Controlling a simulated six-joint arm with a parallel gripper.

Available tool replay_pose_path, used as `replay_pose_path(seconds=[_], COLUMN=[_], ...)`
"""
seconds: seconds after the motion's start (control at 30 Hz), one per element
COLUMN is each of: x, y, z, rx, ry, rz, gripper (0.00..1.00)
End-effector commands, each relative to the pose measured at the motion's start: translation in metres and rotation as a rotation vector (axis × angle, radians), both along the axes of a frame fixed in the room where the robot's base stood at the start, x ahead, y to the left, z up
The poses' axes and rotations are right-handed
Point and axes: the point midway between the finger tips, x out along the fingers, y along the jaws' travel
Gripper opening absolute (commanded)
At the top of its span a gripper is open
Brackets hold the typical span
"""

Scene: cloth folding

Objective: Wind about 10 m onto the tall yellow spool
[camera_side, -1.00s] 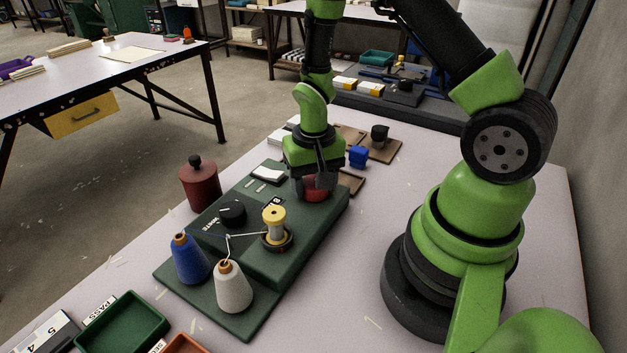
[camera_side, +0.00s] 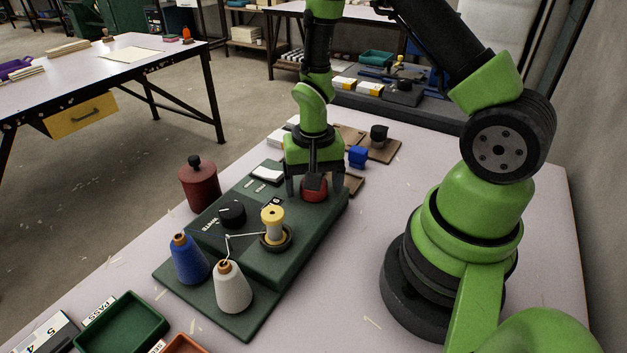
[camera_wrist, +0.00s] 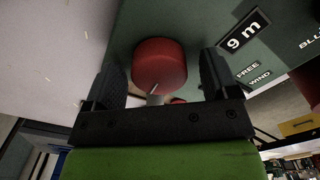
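The tall yellow spool (camera_side: 273,213) stands upright on a dark round holder on the green winder (camera_side: 305,241). Pale thread shows around its middle. A wire guide stands between it and the white cone (camera_side: 233,290). The winder's red knob (camera_side: 314,190) is at its far right end and also shows in the wrist view (camera_wrist: 158,64). The display (camera_wrist: 243,36) reads 9 m, with FREE and WIND labels below. My gripper (camera_side: 315,193) is open, its fingers on either side of the red knob with a gap visible on the right in the wrist view (camera_wrist: 160,72).
A blue thread cone (camera_side: 189,260) stands beside the white one. A black dial (camera_side: 232,213) is on the winder. A dark red lidded jar (camera_side: 199,183) stands behind it. A green tray (camera_side: 122,325) lies front left. Brown boards (camera_side: 379,149) lie behind my gripper.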

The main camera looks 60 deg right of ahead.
Motion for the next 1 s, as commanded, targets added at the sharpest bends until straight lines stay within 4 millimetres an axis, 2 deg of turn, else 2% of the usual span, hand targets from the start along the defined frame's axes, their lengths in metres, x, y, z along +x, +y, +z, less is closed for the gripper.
replay_pose_path(seconds=[0.23,0.37,0.8,1.0], x=[0.0,0.001,0.001,0.001], y=[0.0,-0.001,0.0,0.0], z=[0.0,0.008,0.08,0.097], rx=[0.0,-0.001,-0.002,-0.001], ry=[-0.001,-0.003,-0.007,-0.002], rz=[0.0,0.0,0.001,0.001], gripper=[0.8,0.8,0.8,0.8])
